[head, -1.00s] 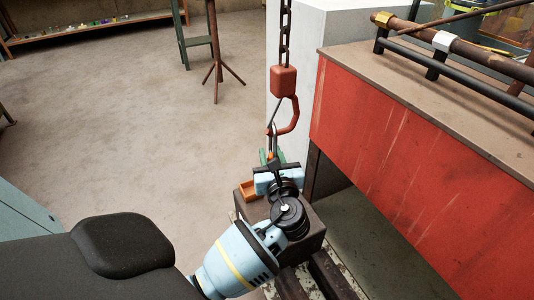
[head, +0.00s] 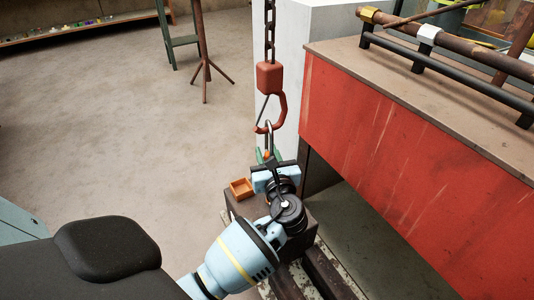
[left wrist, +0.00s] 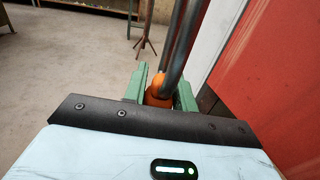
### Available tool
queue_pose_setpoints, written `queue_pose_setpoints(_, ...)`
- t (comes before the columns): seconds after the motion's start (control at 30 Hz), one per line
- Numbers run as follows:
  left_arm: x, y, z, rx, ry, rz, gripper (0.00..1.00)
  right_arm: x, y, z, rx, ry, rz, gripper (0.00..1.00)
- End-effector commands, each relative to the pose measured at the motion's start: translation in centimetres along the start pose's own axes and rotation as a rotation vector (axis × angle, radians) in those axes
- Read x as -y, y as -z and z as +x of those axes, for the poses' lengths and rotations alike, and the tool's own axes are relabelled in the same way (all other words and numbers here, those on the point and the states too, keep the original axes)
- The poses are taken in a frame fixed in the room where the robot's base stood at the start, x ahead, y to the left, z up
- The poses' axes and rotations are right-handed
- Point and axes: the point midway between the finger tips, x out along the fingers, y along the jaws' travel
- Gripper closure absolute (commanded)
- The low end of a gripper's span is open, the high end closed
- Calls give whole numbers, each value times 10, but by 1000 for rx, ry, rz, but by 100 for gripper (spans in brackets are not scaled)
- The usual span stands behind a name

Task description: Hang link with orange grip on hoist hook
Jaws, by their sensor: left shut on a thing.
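The red-orange hoist hook (head: 281,113) hangs below a red block (head: 269,77) on a dark chain. My left gripper (head: 268,158) is just below the hook, with the arm coming up from the bottom of the head view. Its green fingers are shut on the orange grip (left wrist: 158,92), seen between them in the left wrist view. The metal link (left wrist: 182,40) rises from the grip. In the head view the link (head: 268,136) stands upright and its top overlaps the hook's lower curve. I cannot tell whether it is through the hook or in front of it. My right gripper is not in view.
A red-sided bench (head: 390,140) with pipes (head: 455,45) on a rack stands at the right. A small orange tray (head: 241,188) sits on a dark block (head: 314,212) below my gripper. A white pillar (head: 320,35) is behind the hook. Open floor lies at the left.

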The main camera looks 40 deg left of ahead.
Motion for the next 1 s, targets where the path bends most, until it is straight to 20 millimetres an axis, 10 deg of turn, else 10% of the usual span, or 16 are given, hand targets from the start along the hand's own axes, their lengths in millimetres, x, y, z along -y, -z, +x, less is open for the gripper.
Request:
queue_pose_setpoints(0.23, 0, -1, 0, 1, 0, 0, 100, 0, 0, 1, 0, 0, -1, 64)
queue_pose_setpoints(0.27, 0, -1, 0, 1, 0, -1, 69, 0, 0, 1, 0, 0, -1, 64)
queue_pose_setpoints(0.43, 0, 0, 0, 1, 0, 0, 48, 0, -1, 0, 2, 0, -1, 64)
queue_pose_setpoints(1.0, 0, 0, -36, -3, 1, 0, 48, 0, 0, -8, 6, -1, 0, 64)
